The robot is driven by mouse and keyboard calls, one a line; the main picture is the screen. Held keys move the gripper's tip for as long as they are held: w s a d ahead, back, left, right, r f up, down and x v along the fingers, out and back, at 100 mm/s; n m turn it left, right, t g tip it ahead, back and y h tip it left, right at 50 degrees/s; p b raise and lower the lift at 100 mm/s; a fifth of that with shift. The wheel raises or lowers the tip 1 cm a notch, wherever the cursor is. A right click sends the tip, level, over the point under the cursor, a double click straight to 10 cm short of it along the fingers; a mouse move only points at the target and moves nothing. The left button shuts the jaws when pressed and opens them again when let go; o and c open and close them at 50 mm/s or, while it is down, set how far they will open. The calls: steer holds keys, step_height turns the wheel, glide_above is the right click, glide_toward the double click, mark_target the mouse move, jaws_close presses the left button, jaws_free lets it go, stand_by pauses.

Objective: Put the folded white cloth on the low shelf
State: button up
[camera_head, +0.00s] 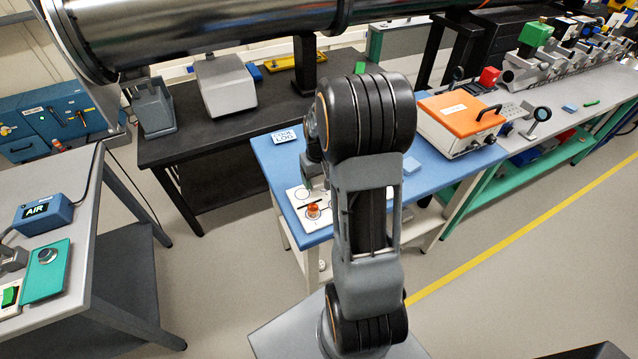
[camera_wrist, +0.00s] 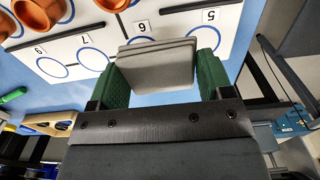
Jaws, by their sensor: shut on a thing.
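The folded white cloth (camera_wrist: 157,66) looks like a layered pale grey block in the wrist view. My gripper (camera_wrist: 161,74) is shut on it, with a green pad against each side. The cloth is over the edge of the blue table, in front of a white board with numbered circles; the height gap is hard to judge. In the head view my arm hides most of the gripper and the cloth. A white lower shelf (camera_head: 432,222) shows under the blue table, partly behind my arm; I cannot tell whether it is the low shelf meant.
The blue table (camera_head: 275,160) holds the white board (camera_wrist: 75,50), orange cups (camera_wrist: 38,12) and an orange-lidded box (camera_head: 460,112). A dark bench (camera_head: 190,125) stands behind left, a grey table (camera_head: 75,200) at left. A large pipe (camera_head: 200,35) crosses overhead.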

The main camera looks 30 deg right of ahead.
mark_target(319, 185)
steer(key=shift+w+d+f+p, duration=0.1)
steer(key=shift+f+p, duration=0.1)
steer(key=shift+f, duration=0.4)
steer(key=shift+w+d+f+p, duration=0.1)
steer(key=shift+f+p, duration=0.05)
steer(key=shift+f, duration=1.15)
steer(key=shift+f, duration=0.1)
steer(key=shift+f, duration=0.15)
steer(key=o, duration=0.9)
